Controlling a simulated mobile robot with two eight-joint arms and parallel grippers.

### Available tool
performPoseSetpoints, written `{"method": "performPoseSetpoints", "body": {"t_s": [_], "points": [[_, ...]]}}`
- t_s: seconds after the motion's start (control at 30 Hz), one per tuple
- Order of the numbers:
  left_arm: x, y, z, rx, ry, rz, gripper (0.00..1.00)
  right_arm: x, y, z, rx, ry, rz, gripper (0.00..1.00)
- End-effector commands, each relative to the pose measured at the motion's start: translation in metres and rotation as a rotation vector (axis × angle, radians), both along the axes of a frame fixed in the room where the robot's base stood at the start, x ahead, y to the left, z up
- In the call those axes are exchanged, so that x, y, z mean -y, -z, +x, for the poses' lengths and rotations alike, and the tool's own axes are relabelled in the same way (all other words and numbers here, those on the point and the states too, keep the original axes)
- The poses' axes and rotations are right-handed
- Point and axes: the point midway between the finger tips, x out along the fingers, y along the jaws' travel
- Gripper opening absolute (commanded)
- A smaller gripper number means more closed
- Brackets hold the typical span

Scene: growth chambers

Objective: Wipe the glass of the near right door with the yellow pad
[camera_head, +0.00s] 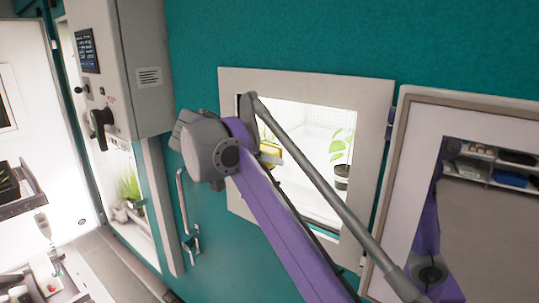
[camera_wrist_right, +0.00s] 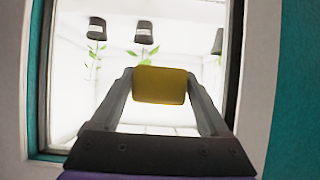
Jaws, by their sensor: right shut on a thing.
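The yellow pad (camera_wrist_right: 160,85) is held between the two fingertips of my right gripper (camera_wrist_right: 161,88), in front of the window. In the head view, only a bit of the pad (camera_head: 270,153) shows past my wrist, which hides the fingers. The teal door (camera_head: 300,40) has a pale-framed window, and its glass (camera_head: 318,190) looks onto a bright white chamber with potted plants. The pad is over the left part of the window. I cannot tell whether it touches the glass. My left gripper is not in view.
A pale-framed panel (camera_head: 402,160) is hinged beside the window's right edge and stands swung out. A door handle (camera_head: 184,210) is left of the window. A grey control box (camera_head: 120,60) projects at upper left. A cart (camera_head: 75,285) stands at lower left.

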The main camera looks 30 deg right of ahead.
Motion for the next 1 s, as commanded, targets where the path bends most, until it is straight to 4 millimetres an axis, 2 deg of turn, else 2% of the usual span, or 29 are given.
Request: {"method": "performPoseSetpoints", "body": {"t_s": [0.6, 1.0], "points": [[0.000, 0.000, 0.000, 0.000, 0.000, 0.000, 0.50, -0.055, 0.000, -0.023, 0.001, -0.002, -0.001, 0.34], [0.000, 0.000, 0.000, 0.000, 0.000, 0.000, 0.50, -0.058, 0.000, -0.024, 0.001, 0.001, -0.001, 0.34]]}}
